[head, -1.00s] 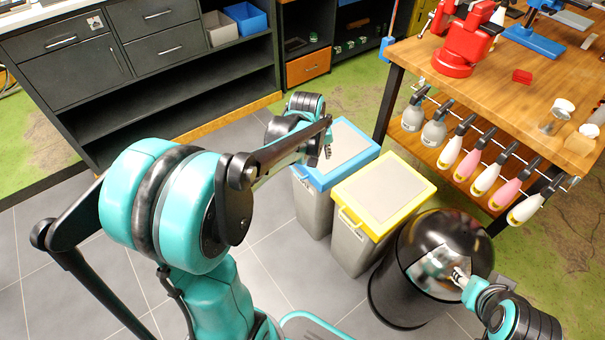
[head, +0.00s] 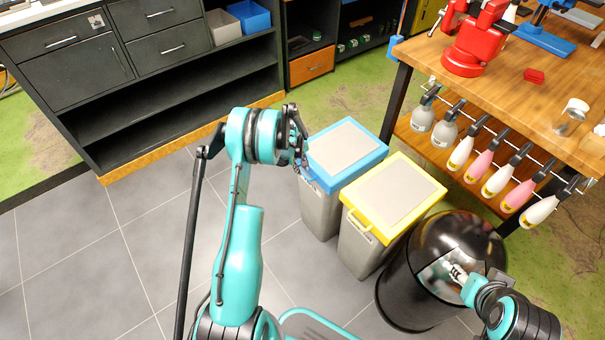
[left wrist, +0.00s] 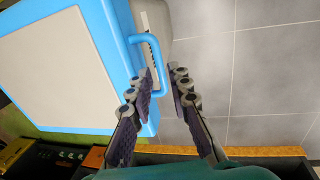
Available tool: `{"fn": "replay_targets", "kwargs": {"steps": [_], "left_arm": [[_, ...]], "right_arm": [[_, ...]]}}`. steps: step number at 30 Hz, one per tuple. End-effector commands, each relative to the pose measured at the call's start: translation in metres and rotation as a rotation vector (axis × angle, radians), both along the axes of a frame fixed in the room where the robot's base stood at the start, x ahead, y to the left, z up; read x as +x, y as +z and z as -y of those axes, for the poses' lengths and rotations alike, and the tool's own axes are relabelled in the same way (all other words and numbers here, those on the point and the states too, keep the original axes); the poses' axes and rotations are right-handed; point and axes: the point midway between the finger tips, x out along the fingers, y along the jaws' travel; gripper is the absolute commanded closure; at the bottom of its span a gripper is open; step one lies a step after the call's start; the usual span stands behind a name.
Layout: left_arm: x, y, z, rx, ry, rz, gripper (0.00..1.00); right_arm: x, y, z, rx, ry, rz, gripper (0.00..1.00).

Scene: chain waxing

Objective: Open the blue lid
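The blue lid (head: 376,155), with a pale grey panel, is shut on a grey bin (head: 318,212). In the left wrist view, the lid's rim (left wrist: 106,48) is at the left, with a blue loop handle (left wrist: 158,62) on its side. My left gripper (head: 302,155) is at the lid's left, handle side. Its two fingers (left wrist: 161,78) are open and apart, and the handle lies just past or between their tips; contact cannot be told. My right gripper (head: 456,272) is over the black bin, its fingers too small to judge.
A grey bin with a yellow lid (head: 393,194) stands right beside the blue one. A round black bin (head: 405,300) is in front of it. A wooden workbench (head: 520,90) with hanging spray bottles is at the right. Dark cabinets (head: 170,110) stand at the back left; the tiled floor between is clear.

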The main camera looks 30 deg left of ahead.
Motion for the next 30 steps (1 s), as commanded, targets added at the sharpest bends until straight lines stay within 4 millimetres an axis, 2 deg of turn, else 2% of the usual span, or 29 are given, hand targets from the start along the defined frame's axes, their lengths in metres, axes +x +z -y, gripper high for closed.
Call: {"fn": "replay_targets", "kwargs": {"steps": [1,3,9,16,18,26,30], "left_arm": [[0.002,-0.011,0.001,0.0,-0.001,0.0,0.81],[0.003,-0.019,0.001,0.0,-0.001,0.0,0.81],[0.005,-0.029,0.002,0.001,-0.001,0.0,0.81],[0.006,-0.029,0.002,0.001,-0.001,0.0,0.81],[0.006,-0.029,0.002,0.001,-0.001,0.0,1.0],[0.006,-0.028,0.002,0.001,-0.001,0.0,1.0],[0.006,-0.019,0.002,0.009,-0.001,-0.017,1.0]], "right_arm": [[0.0,-0.006,0.0,0.0,0.0,0.0,0.6],[0.0,-0.01,0.0,0.0,0.0,0.0,0.6],[0.0,-0.013,0.0,0.0,0.0,0.0,0.6],[0.0,-0.012,0.0,0.0,0.0,0.0,0.6],[0.0,-0.012,0.0,0.0,0.0,0.0,0.6],[0.0,-0.012,0.0,0.0,0.0,0.0,0.6],[0.0,-0.007,0.0,0.0,0.0,0.0,0.6]]}}
